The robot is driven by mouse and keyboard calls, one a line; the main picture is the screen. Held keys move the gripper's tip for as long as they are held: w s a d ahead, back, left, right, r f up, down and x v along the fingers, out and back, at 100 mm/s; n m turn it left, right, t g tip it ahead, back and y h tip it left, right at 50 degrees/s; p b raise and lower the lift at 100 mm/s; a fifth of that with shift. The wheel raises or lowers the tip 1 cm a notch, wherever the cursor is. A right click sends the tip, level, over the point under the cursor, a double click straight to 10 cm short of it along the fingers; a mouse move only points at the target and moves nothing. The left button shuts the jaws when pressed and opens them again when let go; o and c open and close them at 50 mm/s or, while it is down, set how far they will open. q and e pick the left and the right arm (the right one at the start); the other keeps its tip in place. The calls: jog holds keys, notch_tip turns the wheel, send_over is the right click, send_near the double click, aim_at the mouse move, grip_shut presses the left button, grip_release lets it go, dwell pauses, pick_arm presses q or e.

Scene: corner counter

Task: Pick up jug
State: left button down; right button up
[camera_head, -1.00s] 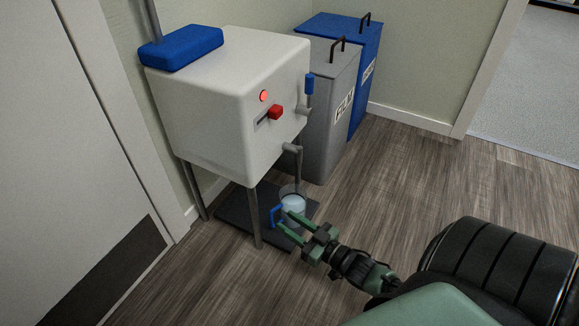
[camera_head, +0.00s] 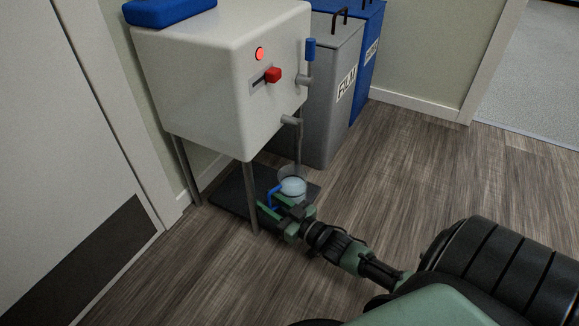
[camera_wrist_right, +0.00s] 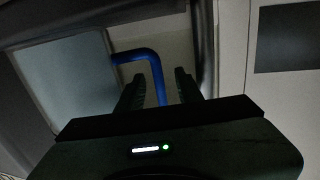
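The jug (camera_head: 292,187) is a clear container with pale contents and a blue handle (camera_head: 273,192). It stands on a dark mat (camera_head: 228,189) below the spout of a white machine. My right gripper (camera_head: 271,206) is low at the handle side of the jug and partly covers it. In the right wrist view the blue handle (camera_wrist_right: 157,78) lies between the two fingers (camera_wrist_right: 158,88), with gaps visible on both sides, so the gripper is open. The jug's pale body (camera_wrist_right: 65,85) fills the left of that view. My left gripper is not in view.
The white machine (camera_head: 205,75) on thin legs stands above the mat; one front leg (camera_head: 251,195) is close to my right gripper. A grey bin (camera_head: 333,95) and a blue bin (camera_head: 368,60) stand behind. The wooden floor (camera_head: 420,170) to the right is clear.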

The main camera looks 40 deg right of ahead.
jog(key=shift+c, duration=0.4)
grip_shut()
dwell(0.8)
jog(key=shift+r, duration=0.1)
